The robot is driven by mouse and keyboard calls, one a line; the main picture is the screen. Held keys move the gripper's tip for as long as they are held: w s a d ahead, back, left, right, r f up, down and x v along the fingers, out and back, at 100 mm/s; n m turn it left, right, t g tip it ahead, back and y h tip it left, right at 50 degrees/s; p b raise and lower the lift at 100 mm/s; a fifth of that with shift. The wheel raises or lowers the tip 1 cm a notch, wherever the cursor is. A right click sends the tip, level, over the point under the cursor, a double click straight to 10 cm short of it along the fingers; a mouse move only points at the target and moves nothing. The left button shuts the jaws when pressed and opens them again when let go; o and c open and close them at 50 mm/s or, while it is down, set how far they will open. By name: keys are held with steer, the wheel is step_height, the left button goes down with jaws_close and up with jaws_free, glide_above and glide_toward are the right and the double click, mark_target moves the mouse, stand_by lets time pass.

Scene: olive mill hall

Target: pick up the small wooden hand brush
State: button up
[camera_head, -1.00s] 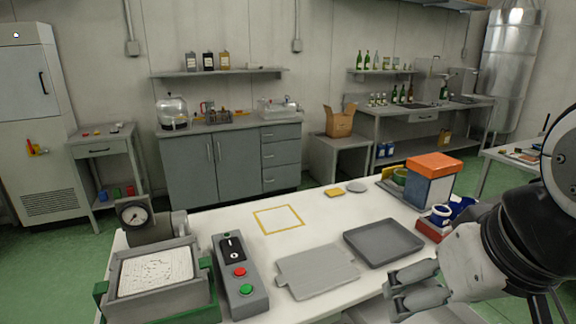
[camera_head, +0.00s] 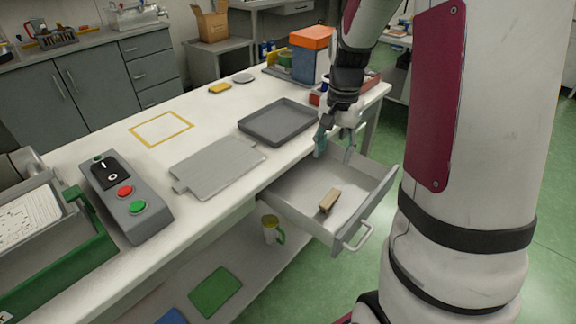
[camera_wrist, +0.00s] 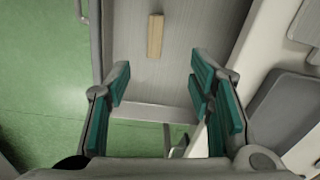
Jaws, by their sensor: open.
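The small wooden hand brush (camera_head: 329,200) lies in the open grey drawer (camera_head: 297,211) under the white table. It shows as a tan block in the wrist view (camera_wrist: 156,36), on the drawer floor beyond my fingertips. My gripper (camera_head: 336,148) is above the back right part of the drawer, apart from the brush. Its teal-padded fingers (camera_wrist: 163,88) are spread wide with nothing between them. Bristles cannot be made out.
The drawer handle (camera_head: 357,238) juts out at the front. On the white table (camera_head: 200,145) are a grey tray (camera_head: 277,122), a flat grey board (camera_head: 218,165) and a button box (camera_head: 125,198). A mug (camera_head: 271,229) stands on the lower shelf.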

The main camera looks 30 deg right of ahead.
step_height(320, 180, down, 4)
steer(key=d+m, duration=0.1)
steer(key=d, duration=0.1)
steer(key=b, duration=0.1)
glide_above(331, 197)
step_height(331, 197, down, 8)
steer(key=shift+d+f, duration=0.1)
steer(key=shift+d, duration=0.05)
steer(key=shift+a+f+b, duration=0.15)
steer(key=shift+f+b, duration=0.1)
steer(key=shift+f, duration=1.05)
steer(key=shift+a+f+b, duration=0.1)
steer(key=shift+f+b, duration=0.1)
steer(key=shift+f, duration=1.05)
steer(key=shift+f, duration=0.25)
jaws_close()
